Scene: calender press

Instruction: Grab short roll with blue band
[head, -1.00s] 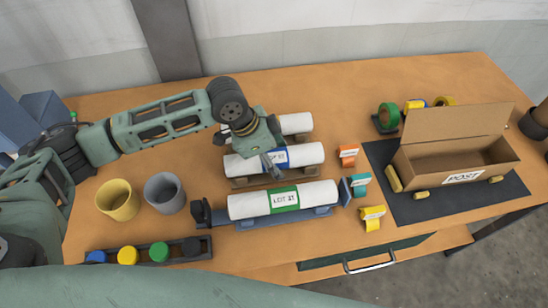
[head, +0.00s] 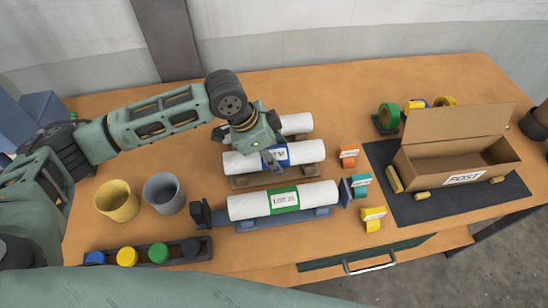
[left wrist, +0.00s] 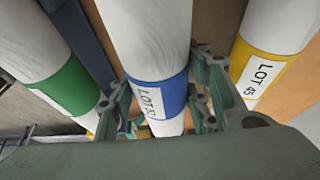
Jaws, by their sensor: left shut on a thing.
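The roll with the blue band (head: 305,152) is white and lies in the middle of three rolls on the table, at its wooden cradle (head: 238,183). My left gripper (head: 272,158) is over its middle from above, shut on it at the blue band. In the left wrist view the fingers (left wrist: 158,95) sit on both sides of the blue band (left wrist: 170,97), which bears a white LOT label. I cannot tell whether the roll touches its cradle. My right gripper is not in view.
The green-band roll (head: 242,206) lies close in front on a blue stand; the yellow-band roll (left wrist: 270,60) is close behind. Tape dispensers (head: 349,155) stand to the right, then an open POST box (head: 430,168) on a dark mat. Yellow (head: 116,203) and grey (head: 163,194) cups stand left.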

